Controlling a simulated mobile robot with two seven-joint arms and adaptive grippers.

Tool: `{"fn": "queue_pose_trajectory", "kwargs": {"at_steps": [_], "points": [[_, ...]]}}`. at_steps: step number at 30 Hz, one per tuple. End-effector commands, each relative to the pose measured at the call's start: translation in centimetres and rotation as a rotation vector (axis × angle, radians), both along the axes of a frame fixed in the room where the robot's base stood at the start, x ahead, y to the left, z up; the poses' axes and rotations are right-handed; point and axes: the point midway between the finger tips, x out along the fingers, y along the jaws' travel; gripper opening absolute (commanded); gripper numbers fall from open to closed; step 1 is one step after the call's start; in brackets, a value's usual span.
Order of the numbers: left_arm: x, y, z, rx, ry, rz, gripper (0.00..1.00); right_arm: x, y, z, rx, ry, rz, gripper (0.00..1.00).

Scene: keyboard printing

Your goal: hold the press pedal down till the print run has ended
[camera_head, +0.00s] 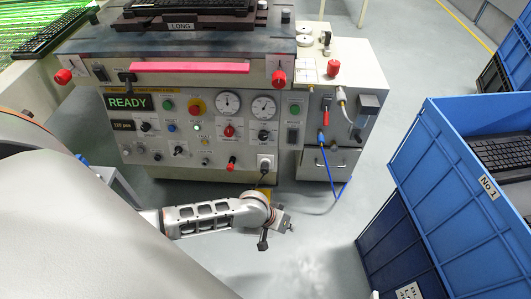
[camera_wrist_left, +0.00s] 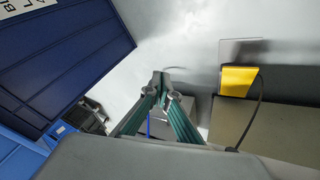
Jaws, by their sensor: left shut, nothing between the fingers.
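The yellow press pedal (camera_head: 265,192) lies on the floor at the foot of the press (camera_head: 190,125), partly hidden behind my left wrist. In the left wrist view the pedal (camera_wrist_left: 238,80) is a yellow plate with a dark cable, at the right. My left gripper (camera_head: 287,226) is low over the floor in front of the press. Its green-sided fingers (camera_wrist_left: 160,79) are shut and empty in the left wrist view, apart from the pedal in the picture. The press display (camera_head: 128,102) reads READY. My right gripper is not in view.
Blue crates (camera_head: 437,155) with keyboards stand at the right. A side cabinet (camera_head: 328,166) with a blue cable (camera_head: 337,194) adjoins the press. A keyboard (camera_head: 190,6) lies on the press top. Open floor (camera_head: 305,260) lies between the press and the crates.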

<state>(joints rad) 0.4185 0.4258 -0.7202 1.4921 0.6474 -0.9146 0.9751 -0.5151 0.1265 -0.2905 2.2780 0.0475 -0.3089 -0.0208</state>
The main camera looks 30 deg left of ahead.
Motion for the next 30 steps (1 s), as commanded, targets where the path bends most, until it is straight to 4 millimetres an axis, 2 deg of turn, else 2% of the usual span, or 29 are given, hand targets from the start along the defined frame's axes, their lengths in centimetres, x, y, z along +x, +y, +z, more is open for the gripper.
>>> {"fn": "queue_pose_trajectory", "kwargs": {"at_steps": [1,3,9,15,21,25,30], "points": [[0.0,1.3,-2.5,0.019,0.044,0.02,0.0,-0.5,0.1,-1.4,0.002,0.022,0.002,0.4],[0.7,2.9,-4.2,0.04,0.089,0.057,0.0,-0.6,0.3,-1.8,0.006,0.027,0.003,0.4],[2.6,8.5,-8.6,0.114,0.208,0.182,0.0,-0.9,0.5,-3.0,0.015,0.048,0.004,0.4],[4.3,14.6,-11.7,0.193,0.299,0.326,0.0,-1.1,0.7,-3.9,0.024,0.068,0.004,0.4],[5.5,18.5,-12.7,0.241,0.341,0.426,0.0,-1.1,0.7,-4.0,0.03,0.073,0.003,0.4],[6.0,19.6,-12.7,0.252,0.348,0.455,0.0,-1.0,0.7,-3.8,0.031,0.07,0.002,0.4],[6.2,19.8,-12.5,0.255,0.347,0.461,0.0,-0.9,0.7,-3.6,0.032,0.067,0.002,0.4]]}}
